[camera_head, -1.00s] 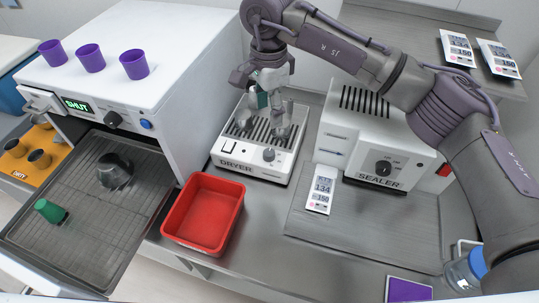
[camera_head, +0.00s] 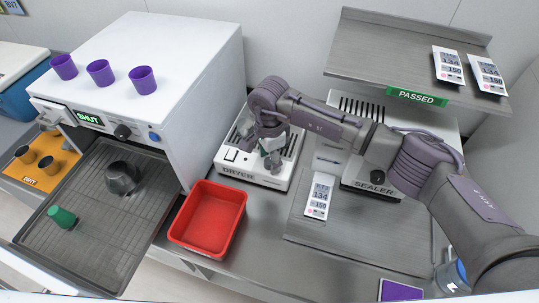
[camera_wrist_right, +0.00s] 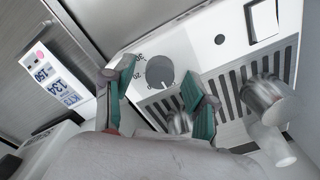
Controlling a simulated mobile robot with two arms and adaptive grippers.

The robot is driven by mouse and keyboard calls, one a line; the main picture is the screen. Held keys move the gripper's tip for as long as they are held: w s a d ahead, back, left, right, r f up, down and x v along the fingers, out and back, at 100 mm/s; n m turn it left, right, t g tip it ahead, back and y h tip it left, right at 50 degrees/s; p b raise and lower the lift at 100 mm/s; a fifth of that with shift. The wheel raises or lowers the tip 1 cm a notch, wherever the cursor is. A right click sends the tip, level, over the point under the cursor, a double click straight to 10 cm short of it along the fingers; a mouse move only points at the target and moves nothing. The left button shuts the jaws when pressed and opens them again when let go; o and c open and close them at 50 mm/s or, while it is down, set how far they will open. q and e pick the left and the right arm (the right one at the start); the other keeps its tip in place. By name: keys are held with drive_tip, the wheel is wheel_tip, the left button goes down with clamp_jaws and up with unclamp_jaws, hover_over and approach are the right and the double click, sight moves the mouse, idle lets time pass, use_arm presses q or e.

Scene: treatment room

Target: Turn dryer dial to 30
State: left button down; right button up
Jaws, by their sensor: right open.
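The white dryer (camera_head: 238,172) stands on the counter in the head view, its label partly covered by my arm. Its round grey dial (camera_wrist_right: 160,71) shows in the wrist view on the white panel, with printed marks around it. One mark by the dial's upper left looks like 30; I cannot tell the pointer's exact setting. My right gripper (camera_head: 272,157) is over the dryer's front and hides the dial in the head view. In the wrist view its open green-padded fingers (camera_wrist_right: 158,76) are on either side of the dial; contact is unclear. My left gripper is out of view.
Metallic cylindrical items (camera_wrist_right: 265,95) stand on the dryer's slotted top beside the fingers. A red bin (camera_head: 207,217) is in front of the dryer. The sealer (camera_head: 372,192) stands to the right, with a printed pouch (camera_head: 319,196) before it.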

drive_tip(key=shift+c, duration=0.2)
clamp_jaws()
